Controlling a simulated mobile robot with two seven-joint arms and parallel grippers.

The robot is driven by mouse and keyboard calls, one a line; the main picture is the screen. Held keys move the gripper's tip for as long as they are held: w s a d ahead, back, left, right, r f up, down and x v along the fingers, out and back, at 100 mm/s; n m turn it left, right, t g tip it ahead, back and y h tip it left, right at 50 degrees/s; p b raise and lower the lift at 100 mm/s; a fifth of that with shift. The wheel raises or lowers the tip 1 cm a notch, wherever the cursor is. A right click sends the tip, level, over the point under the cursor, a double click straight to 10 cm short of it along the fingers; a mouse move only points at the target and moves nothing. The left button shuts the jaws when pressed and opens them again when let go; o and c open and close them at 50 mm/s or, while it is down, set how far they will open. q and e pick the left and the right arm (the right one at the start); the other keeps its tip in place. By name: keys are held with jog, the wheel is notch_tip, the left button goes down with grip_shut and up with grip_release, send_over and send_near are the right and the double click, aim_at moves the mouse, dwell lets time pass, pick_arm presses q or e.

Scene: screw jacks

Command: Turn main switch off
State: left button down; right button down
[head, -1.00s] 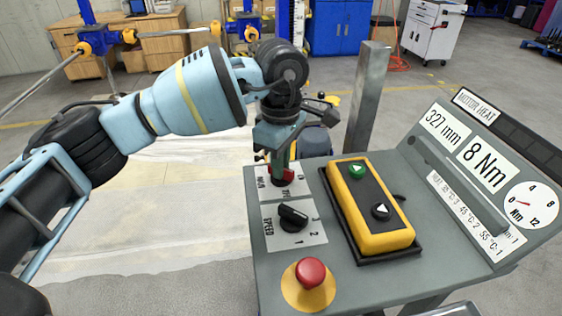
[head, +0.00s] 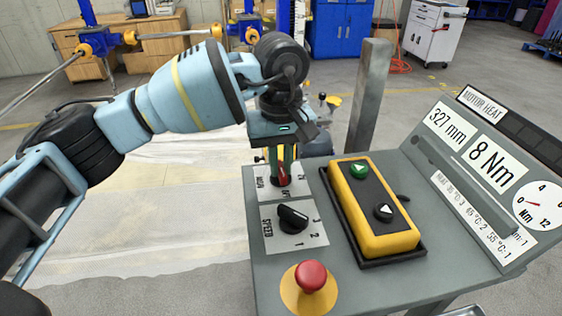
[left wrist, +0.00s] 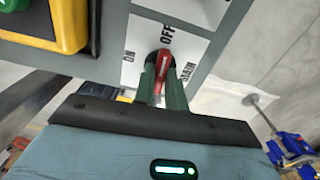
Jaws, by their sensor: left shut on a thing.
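The main switch is a red handle (head: 283,175) on a black round base, on a white plate at the back left of the grey panel. In the left wrist view the red handle (left wrist: 162,68) lies between my green fingers, its upper end towards the OFF label (left wrist: 167,33). The ON label (left wrist: 129,57) is to its left and MAIN (left wrist: 187,73) to its right. My left gripper (head: 282,166) points down from above and is shut on the handle; it also shows in the left wrist view (left wrist: 164,88). My right gripper is not in view.
The black speed knob (head: 292,217) sits just in front of the switch. A yellow box (head: 372,205) with a green and a black button stands to the right. A red stop button (head: 311,276) is near the front. A grey post (head: 368,95) rises behind the panel.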

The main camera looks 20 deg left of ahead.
aim_at(281, 167)
pick_arm(q)
jog(key=shift+m, duration=0.5)
jog(key=c, duration=1.4)
grip_release()
jog(key=shift+c, duration=0.2)
notch_tip(281, 167, up, 7)
jog(key=shift+r, duration=0.4)
